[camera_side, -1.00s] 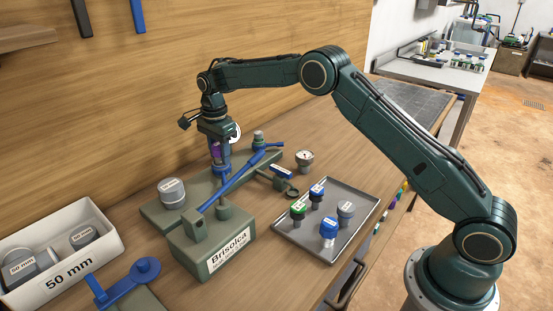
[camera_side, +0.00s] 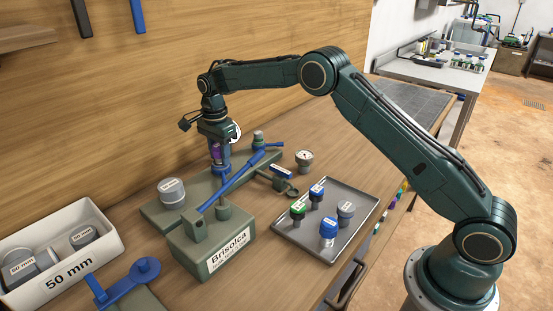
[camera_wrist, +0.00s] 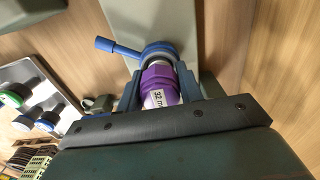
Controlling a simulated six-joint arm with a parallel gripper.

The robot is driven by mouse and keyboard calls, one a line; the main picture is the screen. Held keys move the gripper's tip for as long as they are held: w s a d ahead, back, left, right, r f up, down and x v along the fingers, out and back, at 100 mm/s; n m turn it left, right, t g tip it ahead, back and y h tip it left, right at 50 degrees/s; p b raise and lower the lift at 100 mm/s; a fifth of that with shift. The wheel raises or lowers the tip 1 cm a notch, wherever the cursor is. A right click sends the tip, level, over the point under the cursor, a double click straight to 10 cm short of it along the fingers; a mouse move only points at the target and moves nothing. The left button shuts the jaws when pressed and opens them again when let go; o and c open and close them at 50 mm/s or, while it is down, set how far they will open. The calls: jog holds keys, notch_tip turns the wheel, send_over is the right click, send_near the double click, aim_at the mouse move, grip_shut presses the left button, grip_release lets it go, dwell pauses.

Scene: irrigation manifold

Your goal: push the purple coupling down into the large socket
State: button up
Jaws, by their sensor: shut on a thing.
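The purple coupling (camera_side: 215,153) is upright between the blue fingers of my gripper (camera_side: 219,163), above the green manifold. In the wrist view the purple coupling (camera_wrist: 157,80) carries a white label reading "32 m", the rest cut off. My gripper (camera_wrist: 159,88) is shut on it, one finger on each side. A socket with a blue collar (camera_wrist: 158,49) and a side handle lies at the coupling's far end. The coupling's lower end meets or overlaps this collar; I cannot tell how deep it sits. The fingers hide most of the coupling in the side view.
A long blue lever (camera_side: 230,185) slants close in front of my gripper on the "Brisolca" block (camera_side: 212,252). A grey cap (camera_side: 172,191) stands left on the manifold. A tray (camera_side: 345,244) holds several fittings. A white "50 mm" bin (camera_side: 70,279) is at left.

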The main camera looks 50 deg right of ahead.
jog(key=shift+f, duration=0.35)
jog(key=o, duration=1.1)
jog(key=shift+s, duration=0.1)
jog(key=o, duration=0.3)
jog(key=shift+r, duration=0.15)
jog(key=shift+r, duration=0.2)
jog(key=shift+r, duration=3.35)
jog(key=shift+r, duration=0.1)
